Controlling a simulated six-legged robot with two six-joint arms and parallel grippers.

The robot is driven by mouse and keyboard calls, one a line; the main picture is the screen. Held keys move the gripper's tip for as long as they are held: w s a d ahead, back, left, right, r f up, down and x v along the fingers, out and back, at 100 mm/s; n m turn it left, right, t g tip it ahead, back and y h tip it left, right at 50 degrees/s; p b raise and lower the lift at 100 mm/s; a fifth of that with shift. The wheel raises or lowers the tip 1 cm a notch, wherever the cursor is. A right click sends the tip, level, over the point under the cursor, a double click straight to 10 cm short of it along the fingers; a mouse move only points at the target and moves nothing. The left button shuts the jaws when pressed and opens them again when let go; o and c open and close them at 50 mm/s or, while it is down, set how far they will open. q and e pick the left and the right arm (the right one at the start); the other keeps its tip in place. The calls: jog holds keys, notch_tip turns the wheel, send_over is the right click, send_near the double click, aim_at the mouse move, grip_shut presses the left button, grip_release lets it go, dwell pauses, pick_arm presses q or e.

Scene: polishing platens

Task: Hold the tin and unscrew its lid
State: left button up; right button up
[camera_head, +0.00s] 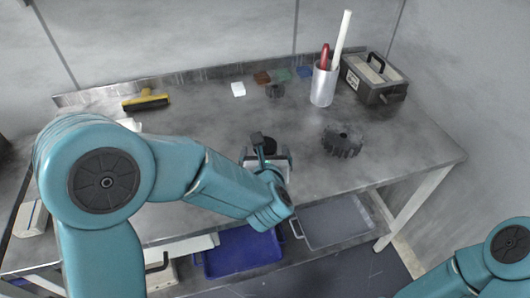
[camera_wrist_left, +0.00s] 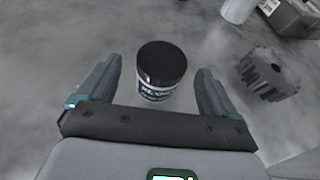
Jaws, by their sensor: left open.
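The tin, with a black lid and a dark label with pale lettering, stands upright on the metal bench. In the left wrist view the tin (camera_wrist_left: 160,72) sits just beyond and between the fingertips. My left gripper (camera_wrist_left: 157,82) is open, with a gap between each finger and the tin. In the head view my left gripper (camera_head: 266,155) is over the front middle of the bench, and the tin's dark lid (camera_head: 269,145) shows partly behind it. My right arm shows only at the lower right of the head view; its gripper is out of frame.
A dark gear (camera_head: 343,141) lies right of the tin. A grey cup (camera_head: 323,85) with a red and a white stick and a grey case (camera_head: 374,78) stand at the back right. A yellow-handled brush (camera_head: 146,100) lies back left. A blue tray (camera_head: 240,252) is below the bench.

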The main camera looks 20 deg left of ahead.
aim_at(265, 149)
pick_arm(q)
jog(key=x, duration=0.3)
jog(key=shift+w+a+f, duration=0.1)
jog(key=shift+w+f, duration=0.05)
jog(key=shift+w, duration=0.2)
jog(key=c, duration=1.1)
jog(key=shift+r, duration=0.2)
notch_tip(265, 149, up, 20)
jog(key=p, duration=0.4)
jog(key=shift+f+p, duration=0.15)
jog(key=shift+p, duration=0.15)
